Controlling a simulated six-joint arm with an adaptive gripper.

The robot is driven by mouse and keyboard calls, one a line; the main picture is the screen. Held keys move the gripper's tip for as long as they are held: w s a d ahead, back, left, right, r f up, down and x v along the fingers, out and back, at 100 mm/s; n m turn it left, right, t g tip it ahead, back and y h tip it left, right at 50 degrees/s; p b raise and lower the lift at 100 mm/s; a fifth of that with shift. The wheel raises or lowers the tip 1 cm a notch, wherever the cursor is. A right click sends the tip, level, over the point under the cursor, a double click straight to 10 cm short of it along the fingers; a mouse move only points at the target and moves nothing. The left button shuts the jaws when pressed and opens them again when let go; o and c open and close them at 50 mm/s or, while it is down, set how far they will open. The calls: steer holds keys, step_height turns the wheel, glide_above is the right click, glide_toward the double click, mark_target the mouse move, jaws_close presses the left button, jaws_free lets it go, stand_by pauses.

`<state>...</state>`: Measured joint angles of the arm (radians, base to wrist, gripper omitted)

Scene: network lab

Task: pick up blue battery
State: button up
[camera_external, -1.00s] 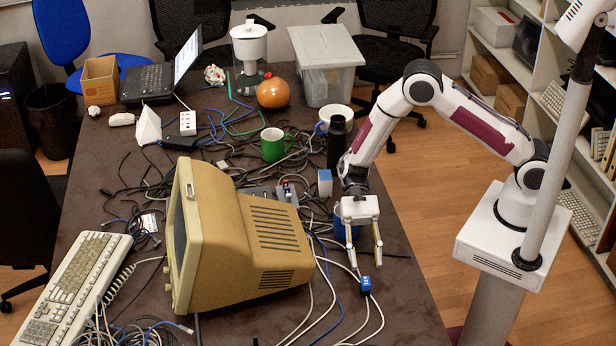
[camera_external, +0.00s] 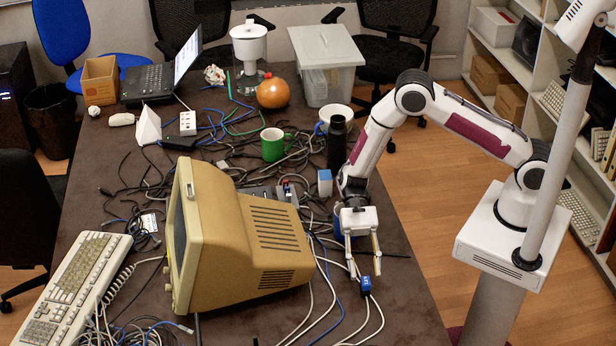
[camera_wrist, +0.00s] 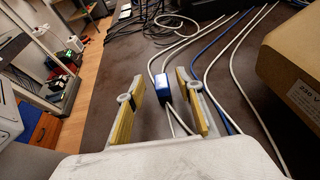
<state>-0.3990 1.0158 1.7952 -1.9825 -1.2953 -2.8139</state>
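The blue battery (camera_external: 365,285) is a small blue block on the dark table, near its right edge, touching or lying on white cables. My gripper (camera_external: 365,270) is open and sits just above and behind it, fingers pointing down. In the wrist view the blue battery (camera_wrist: 170,88) shows just beyond the gap between the two yellow-padded fingers (camera_wrist: 160,103). Its underside and its exact height relative to the fingertips cannot be told. Nothing is held.
A beige monitor (camera_external: 240,235) stands left of my gripper. White and blue cables run beside the battery (camera_wrist: 225,70). A black bottle (camera_external: 337,143) and a green mug (camera_external: 272,146) stand farther back. The table's right edge (camera_external: 420,275) is close.

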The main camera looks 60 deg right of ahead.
mark_target(366, 280)
steer(key=shift+f+x, duration=0.2)
steer(key=shift+x, duration=0.65)
steer(key=shift+f+x, duration=0.2)
steer(key=shift+x, duration=0.6)
steer(key=shift+w+d, duration=0.1)
jaws_close()
